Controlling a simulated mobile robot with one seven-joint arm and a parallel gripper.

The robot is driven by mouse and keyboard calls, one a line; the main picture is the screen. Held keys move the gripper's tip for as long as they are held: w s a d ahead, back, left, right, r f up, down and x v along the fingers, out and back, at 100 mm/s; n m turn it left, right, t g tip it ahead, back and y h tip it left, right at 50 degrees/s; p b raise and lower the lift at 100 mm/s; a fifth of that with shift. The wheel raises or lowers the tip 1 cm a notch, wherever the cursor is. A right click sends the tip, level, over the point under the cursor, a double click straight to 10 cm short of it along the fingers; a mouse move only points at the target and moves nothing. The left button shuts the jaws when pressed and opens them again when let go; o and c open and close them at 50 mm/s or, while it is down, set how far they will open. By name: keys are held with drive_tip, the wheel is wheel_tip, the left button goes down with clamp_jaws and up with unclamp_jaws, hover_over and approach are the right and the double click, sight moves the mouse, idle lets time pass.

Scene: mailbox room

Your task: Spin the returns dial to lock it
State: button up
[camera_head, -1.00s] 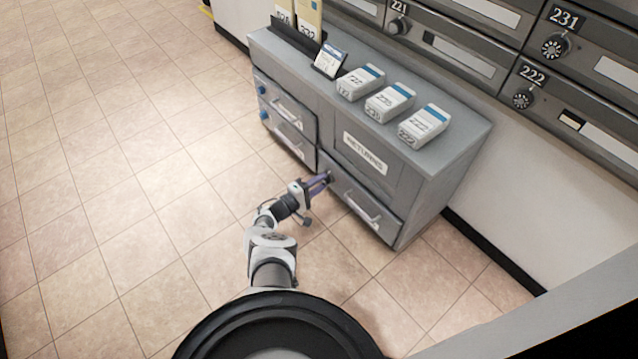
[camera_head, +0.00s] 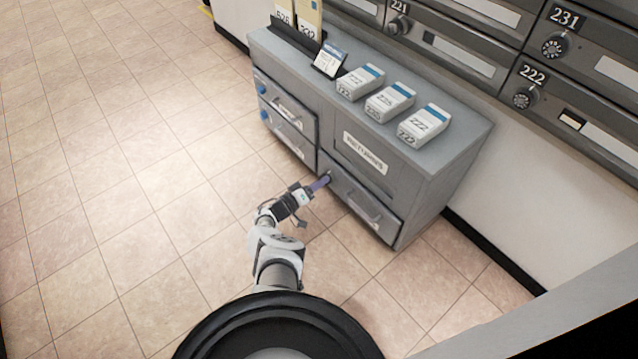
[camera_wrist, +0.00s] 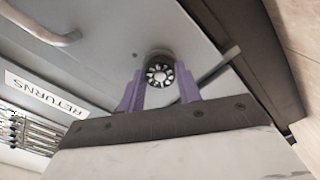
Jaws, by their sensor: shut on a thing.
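The returns dial (camera_wrist: 159,73) is a round dark knob with a pale spoked face, on the grey drawer front below the RETURNS label. In the wrist view it sits between the two purple fingers of my gripper (camera_wrist: 160,90), which is shut on it. In the head view my gripper (camera_head: 320,184) reaches the upper left corner of the returns drawer (camera_head: 362,198), and the dial is mostly hidden there. The drawer looks flush with the cabinet. The RETURNS label shows in the head view (camera_head: 366,153) and the wrist view (camera_wrist: 46,93).
The drawer's bar handle (camera_head: 362,207) is right of my gripper. Two drawers with blue knobs (camera_head: 262,102) are at the left of the cabinet. White boxes (camera_head: 424,124) stand on the cabinet top (camera_head: 462,130). The tiled floor (camera_head: 110,200) at left is clear.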

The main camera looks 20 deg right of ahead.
idle(0.3)
drive_tip(key=o, duration=1)
drive_tip(key=p+v, duration=0.3)
drive_tip(key=v, duration=1)
drive_tip(key=shift+a, duration=0.4)
